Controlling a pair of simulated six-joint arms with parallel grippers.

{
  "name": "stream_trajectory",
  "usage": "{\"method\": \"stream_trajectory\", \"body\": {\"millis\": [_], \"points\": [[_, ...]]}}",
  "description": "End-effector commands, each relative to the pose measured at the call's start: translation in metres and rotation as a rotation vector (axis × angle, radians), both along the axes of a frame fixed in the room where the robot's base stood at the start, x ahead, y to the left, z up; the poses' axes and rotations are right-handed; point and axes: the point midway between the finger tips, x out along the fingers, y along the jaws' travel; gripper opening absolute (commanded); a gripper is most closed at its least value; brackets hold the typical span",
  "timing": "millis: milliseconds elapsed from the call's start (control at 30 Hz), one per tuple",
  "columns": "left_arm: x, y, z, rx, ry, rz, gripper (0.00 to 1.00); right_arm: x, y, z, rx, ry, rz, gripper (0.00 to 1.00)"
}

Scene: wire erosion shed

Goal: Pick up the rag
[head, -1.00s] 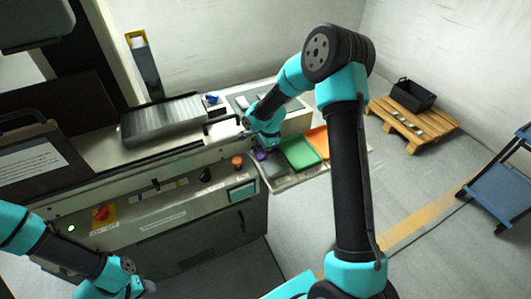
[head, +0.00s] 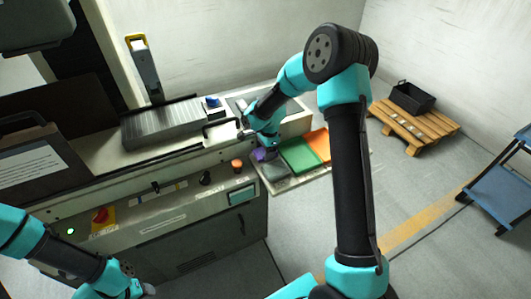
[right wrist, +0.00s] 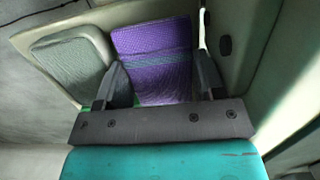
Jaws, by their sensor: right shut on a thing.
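The rag is a purple woven cloth (right wrist: 153,50) between the two fingers of my right gripper (right wrist: 158,78) in the right wrist view. The gripper is shut on it. In the head view only a small purple patch of the rag (head: 261,155) shows beside my right gripper (head: 268,150), at the machine's right end by a pale tray. I cannot tell whether the rag still touches the surface beneath. My left gripper (head: 142,291) is at the bottom left edge of the head view, and its fingers are not clear.
The pale tray (head: 290,182) holds a grey piece (head: 273,172), a green piece (head: 301,153) and an orange piece (head: 317,141). The machine front (head: 180,225) stands close on the left. A black crate (head: 412,97) on a pallet (head: 420,131) is farther right. Open floor lies between.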

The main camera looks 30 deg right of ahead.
Motion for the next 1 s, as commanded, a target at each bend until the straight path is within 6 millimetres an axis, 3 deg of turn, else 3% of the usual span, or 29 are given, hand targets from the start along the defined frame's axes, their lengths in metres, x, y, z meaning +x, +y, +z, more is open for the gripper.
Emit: {"method": "stream_trajectory", "body": {"millis": [167,267,800,1000], "points": [[0.0,0.0,0.0,0.0,0.0,0.0,0.43,0.001,0.0,0.023,0.0,-0.004,0.0,0.4],[0.0,0.0,0.0,0.0,0.0,0.0,0.43,-0.012,0.007,0.023,-0.001,0.0,0.004,0.4],[0.0,0.0,0.0,0.0,0.0,0.0,0.43,-0.108,0.063,0.033,-0.001,0.0,0.004,0.4],[0.0,0.0,0.0,0.0,0.0,0.0,0.43,-0.131,0.076,0.035,-0.001,-0.001,0.003,0.4]]}}
